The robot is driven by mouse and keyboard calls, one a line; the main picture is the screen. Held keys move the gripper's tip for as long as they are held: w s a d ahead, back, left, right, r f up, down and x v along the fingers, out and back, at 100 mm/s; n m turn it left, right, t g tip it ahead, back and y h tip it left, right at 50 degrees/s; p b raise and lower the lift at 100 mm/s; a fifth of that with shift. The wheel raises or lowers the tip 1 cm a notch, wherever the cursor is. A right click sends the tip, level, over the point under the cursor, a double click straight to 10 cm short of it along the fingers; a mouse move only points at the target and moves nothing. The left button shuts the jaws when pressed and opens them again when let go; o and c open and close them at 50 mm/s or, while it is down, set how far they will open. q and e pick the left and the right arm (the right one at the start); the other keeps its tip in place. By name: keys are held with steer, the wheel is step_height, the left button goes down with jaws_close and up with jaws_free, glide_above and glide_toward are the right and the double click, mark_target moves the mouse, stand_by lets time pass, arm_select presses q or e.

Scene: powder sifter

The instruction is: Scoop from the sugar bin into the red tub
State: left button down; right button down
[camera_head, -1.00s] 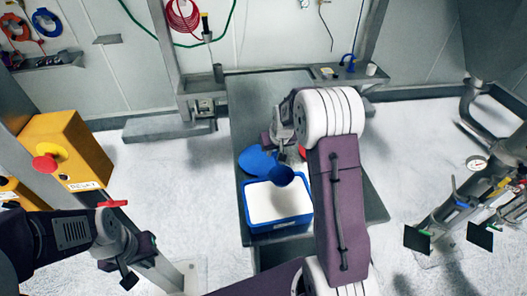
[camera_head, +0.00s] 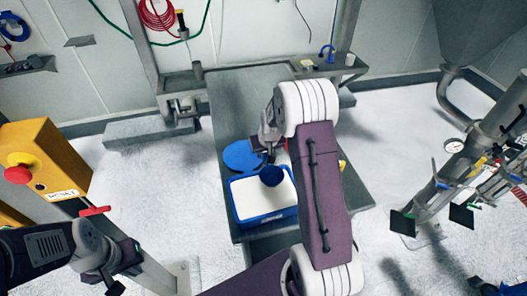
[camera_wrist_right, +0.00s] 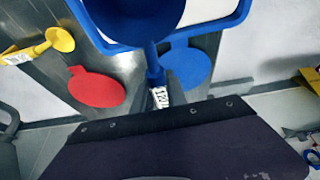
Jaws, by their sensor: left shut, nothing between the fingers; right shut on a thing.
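The blue bin (camera_head: 266,218) of white powder stands on the grey table in the head view. The blue scoop (camera_head: 271,176) is over its back part; whether its bowl touches the powder I cannot tell. My right gripper (camera_head: 267,147) is shut on the scoop's handle, which carries a white label in the right wrist view (camera_wrist_right: 160,97). There the scoop bowl (camera_wrist_right: 135,18) covers much of the bin. No red tub shows clearly; a small red bit shows behind my right arm in the head view. My left gripper (camera_head: 118,287) is shut and empty at the lower left.
A blue round lid (camera_head: 242,156) lies behind the bin. The right wrist view shows a red round lid (camera_wrist_right: 95,87) and a yellow scoop (camera_wrist_right: 58,40) on the table. A yellow button box (camera_head: 45,158) stands at left, steel pipework (camera_head: 470,165) at right.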

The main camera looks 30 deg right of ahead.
steer(key=shift+f+b, duration=2.3)
steer(key=shift+f, duration=0.8)
steer(key=shift+w+a+b, duration=0.6)
steer(key=shift+a+b, duration=0.05)
steer(key=shift+a, duration=2.4)
steer(key=d+r+p, duration=0.4)
steer(key=r+p, duration=0.3)
steer(key=p, duration=0.1)
steer(key=shift+s+d+r, duration=0.15)
steer(key=shift+s+r, duration=0.1)
steer(key=shift+s, duration=0.2)
